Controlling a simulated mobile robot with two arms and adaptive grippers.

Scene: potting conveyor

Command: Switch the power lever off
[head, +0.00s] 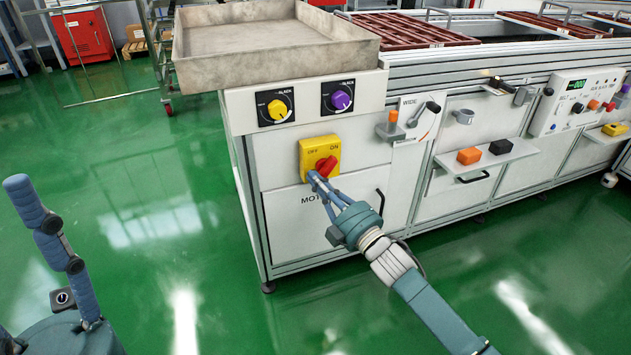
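The power lever (327,166) is a red handle on a yellow plate (312,152) marked OFF at left and ON at right, on the cabinet's white front panel. The handle slants, its upper end toward ON. My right gripper (317,179) is at the handle's lower left end, its two fingers close together at the tips. Whether they touch the handle is hard to tell. My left gripper (50,238) is at the far left, away from the cabinet, with one finger clearly showing; its opening cannot be judged.
A yellow knob (277,109) and a purple knob (341,101) sit above the lever. A grey tray (275,57) rests on top. Green floor is clear at left.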

